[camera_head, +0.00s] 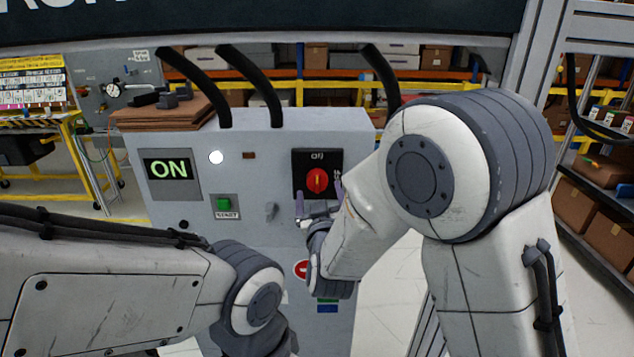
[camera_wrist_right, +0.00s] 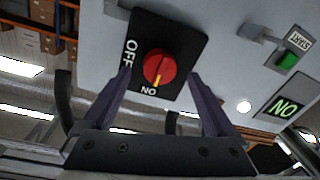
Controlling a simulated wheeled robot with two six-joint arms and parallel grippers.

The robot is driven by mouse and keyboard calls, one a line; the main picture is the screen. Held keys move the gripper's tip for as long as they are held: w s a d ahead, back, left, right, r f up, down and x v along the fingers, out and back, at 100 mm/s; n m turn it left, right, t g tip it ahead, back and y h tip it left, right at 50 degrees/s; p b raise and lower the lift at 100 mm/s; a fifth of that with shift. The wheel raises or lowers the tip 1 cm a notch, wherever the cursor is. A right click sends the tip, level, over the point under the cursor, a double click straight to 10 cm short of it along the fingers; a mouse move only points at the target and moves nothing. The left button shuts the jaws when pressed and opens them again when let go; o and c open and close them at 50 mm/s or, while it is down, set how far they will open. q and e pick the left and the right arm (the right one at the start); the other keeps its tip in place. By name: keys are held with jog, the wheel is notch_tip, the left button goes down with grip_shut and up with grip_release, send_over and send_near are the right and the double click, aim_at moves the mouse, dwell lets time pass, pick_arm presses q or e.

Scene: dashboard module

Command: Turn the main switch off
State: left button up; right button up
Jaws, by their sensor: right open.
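The main switch is a red rotary knob (camera_head: 317,181) on a black square plate on the front of the grey cabinet. In the right wrist view the knob (camera_wrist_right: 159,67) has a yellow mark pointing to the ON label; the OFF label is a quarter turn away. My right gripper (camera_head: 320,194) is open just in front of the plate. In the right wrist view its fingers (camera_wrist_right: 160,76) stand apart, one on each side of the knob, with no visible contact. My left arm shows at lower left, but its gripper is hidden.
The grey cabinet (camera_head: 250,160) has a lit ON display (camera_head: 168,168), a white lamp (camera_head: 216,157), a green START button (camera_head: 224,205) and a small grey lever (camera_head: 271,211). Black cables rise from its top. Brown sheets (camera_head: 172,108) lie on top at left.

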aim_at(316, 184)
jog(key=shift+w+a+p, duration=0.1)
jog(key=shift+w+p, duration=0.25)
jog(key=shift+w, duration=1.2)
jog(key=c, duration=1.2)
jog(key=shift+a, duration=0.2)
jog(key=shift+c, duration=0.8)
jog(key=shift+d, duration=0.15)
jog(key=shift+f+m+b, duration=0.15)
jog(key=shift+m+b, duration=0.15)
jog(key=shift+b, duration=0.5)
jog(key=m+b, duration=0.7)
jog(key=b, duration=0.2)
jog(key=m+b, duration=0.7)
jog(key=b, duration=0.3)
jog(key=shift+a+f+t+h, duration=0.1)
jog(key=shift+a+t+h, duration=0.1)
jog(key=shift+t+h, duration=0.2)
jog(key=shift+r+m+b, duration=0.2)
jog(key=shift+m+b, duration=1.4)
jog(key=shift+m, duration=0.5)
